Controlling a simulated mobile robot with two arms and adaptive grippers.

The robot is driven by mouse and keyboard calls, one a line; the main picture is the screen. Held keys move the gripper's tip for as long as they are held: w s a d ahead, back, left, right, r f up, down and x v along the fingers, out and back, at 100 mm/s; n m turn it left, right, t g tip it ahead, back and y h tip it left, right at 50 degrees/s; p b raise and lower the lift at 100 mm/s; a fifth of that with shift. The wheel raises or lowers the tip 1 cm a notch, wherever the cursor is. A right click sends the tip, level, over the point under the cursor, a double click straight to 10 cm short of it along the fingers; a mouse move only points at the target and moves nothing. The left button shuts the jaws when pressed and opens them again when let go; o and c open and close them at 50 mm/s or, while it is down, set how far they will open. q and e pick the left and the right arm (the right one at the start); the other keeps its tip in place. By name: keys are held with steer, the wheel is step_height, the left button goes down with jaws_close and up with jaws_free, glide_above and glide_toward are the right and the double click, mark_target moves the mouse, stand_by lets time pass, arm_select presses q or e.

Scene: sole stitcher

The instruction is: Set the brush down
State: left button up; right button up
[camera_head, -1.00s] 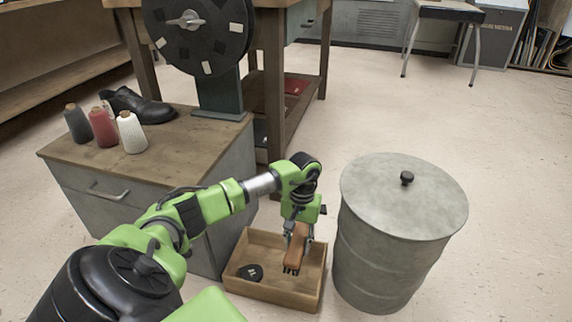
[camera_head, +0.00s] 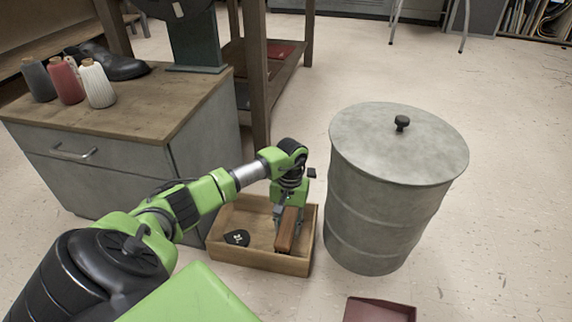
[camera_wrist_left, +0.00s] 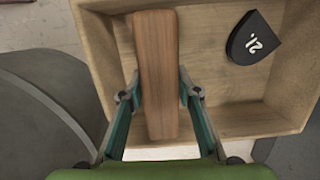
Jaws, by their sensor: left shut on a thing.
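The brush (camera_head: 288,229) has a brown wooden back. My left gripper (camera_head: 288,215) is shut on it, pointing down at the right side of a wooden tray (camera_head: 262,261). In the left wrist view the brush (camera_wrist_left: 157,75) lies between the two fingers (camera_wrist_left: 160,95), over the tray's floor and across its near wall. I cannot tell whether the brush touches the tray floor. My right gripper is not in view.
A black heel piece (camera_head: 236,238) with white marks lies in the tray's left part. A lidded grey metal drum (camera_head: 385,215) stands close on the right. A cabinet (camera_head: 95,165) with thread cones stands left. A dark red box (camera_head: 380,310) is at the bottom edge.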

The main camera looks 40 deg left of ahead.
mark_target(288, 219)
arm_select(q)
steer(key=shift+f+b, duration=1.25)
steer(key=shift+f, duration=0.65)
steer(key=shift+f, duration=0.2)
steer(key=o, duration=1.2)
steer(key=r+p, duration=0.2)
steer(key=r, duration=0.2)
steer(key=w+r+p, duration=0.1)
steer(key=r+p, duration=0.1)
steer(key=r, duration=0.2)
steer(key=a+r+p, duration=0.1)
steer(key=r+p, duration=0.2)
steer(key=r, duration=0.1)
steer(key=shift+w+r, duration=0.15)
steer(key=shift+w, duration=0.15)
steer(key=shift+s, duration=0.1)
